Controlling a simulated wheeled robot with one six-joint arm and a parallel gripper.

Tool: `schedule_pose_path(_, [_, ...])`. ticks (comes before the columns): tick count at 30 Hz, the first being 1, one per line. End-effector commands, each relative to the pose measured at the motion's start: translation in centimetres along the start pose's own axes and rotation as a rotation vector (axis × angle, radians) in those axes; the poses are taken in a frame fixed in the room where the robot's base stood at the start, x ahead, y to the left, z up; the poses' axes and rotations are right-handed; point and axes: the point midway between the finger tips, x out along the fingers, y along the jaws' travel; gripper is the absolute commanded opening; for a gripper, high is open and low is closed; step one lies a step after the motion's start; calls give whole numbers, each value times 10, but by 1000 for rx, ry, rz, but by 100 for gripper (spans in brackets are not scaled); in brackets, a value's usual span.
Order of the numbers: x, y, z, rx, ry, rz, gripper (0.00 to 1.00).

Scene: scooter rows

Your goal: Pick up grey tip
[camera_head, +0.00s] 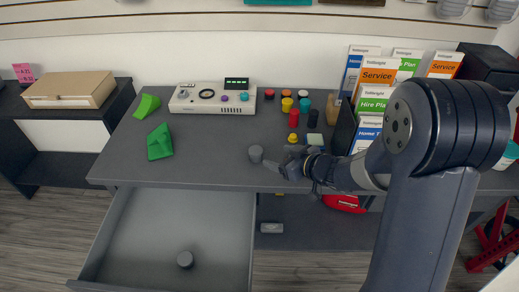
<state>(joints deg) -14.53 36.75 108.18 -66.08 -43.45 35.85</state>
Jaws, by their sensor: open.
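A small grey cylindrical piece (255,153), which may be the grey tip, stands on the dark grey tabletop (215,135) near its front edge. My gripper (276,163) is just to its right, low over the tabletop, with its fingers pointing left toward it. The jaws are open and appear empty. The piece looks apart from the fingers, though the gap is small. A second, darker grey round piece (185,259) lies in the open drawer (155,225) below the table. Which of the two is the grey tip I cannot tell for certain.
Green blocks (159,142) lie at the table's left, and a control box (212,98) stands at the back. Several coloured pieces (293,117) stand behind my gripper. A brochure rack (345,125) rises at right. Tabletop left of the grey piece is clear.

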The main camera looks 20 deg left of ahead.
Motion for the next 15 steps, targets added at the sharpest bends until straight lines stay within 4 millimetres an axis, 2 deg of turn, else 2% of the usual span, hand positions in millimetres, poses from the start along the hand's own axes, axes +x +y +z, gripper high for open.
schedule_pose_path(1, [10, -1, 1, -1, -1, -3, 68])
schedule_pose_path(6, [34, -1, 1, -2, -1, 0, 68])
schedule_pose_path(11, [45, -1, 0, -2, -1, 2, 68])
schedule_pose_path(15, [64, -7, -2, -3, -1, 0, 68])
